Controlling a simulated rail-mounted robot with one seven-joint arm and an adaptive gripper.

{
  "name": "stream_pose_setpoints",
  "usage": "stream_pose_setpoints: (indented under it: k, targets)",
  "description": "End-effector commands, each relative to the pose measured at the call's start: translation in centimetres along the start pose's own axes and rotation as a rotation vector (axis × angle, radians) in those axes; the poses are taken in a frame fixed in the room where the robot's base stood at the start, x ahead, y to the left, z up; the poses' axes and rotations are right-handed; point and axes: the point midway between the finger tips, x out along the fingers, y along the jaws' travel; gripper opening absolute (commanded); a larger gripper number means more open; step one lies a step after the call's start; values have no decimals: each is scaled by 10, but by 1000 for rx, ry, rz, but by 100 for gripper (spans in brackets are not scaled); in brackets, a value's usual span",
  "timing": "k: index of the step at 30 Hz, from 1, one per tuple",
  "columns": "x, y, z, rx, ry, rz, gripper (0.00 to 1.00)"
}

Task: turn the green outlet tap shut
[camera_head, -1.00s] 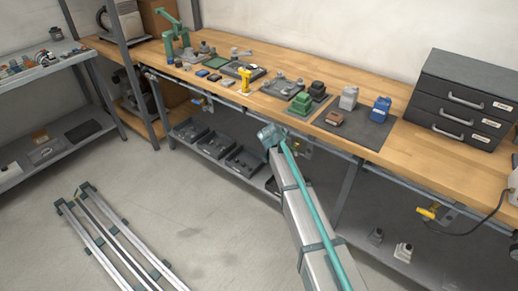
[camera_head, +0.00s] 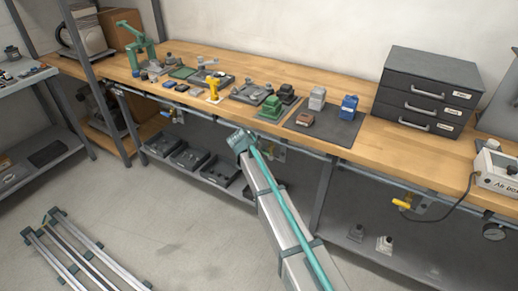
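My gripper is not in view.
A long silver beam with a teal pipe (camera_head: 284,215) rises in the foreground close to the bench (camera_head: 395,150). A drawer cabinet (camera_head: 427,90), white box (camera_head: 496,172) and green press (camera_head: 131,48) stand on the bench. Rails (camera_head: 75,255) lie on the floor at left.

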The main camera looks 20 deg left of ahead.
Motion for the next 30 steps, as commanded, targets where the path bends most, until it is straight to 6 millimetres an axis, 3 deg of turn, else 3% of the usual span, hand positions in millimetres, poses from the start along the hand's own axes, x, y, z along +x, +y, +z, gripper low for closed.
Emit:
stream_pose_setpoints:
  k: [23, 30]
  targets:
    - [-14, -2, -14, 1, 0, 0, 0]
    - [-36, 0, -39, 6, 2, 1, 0]
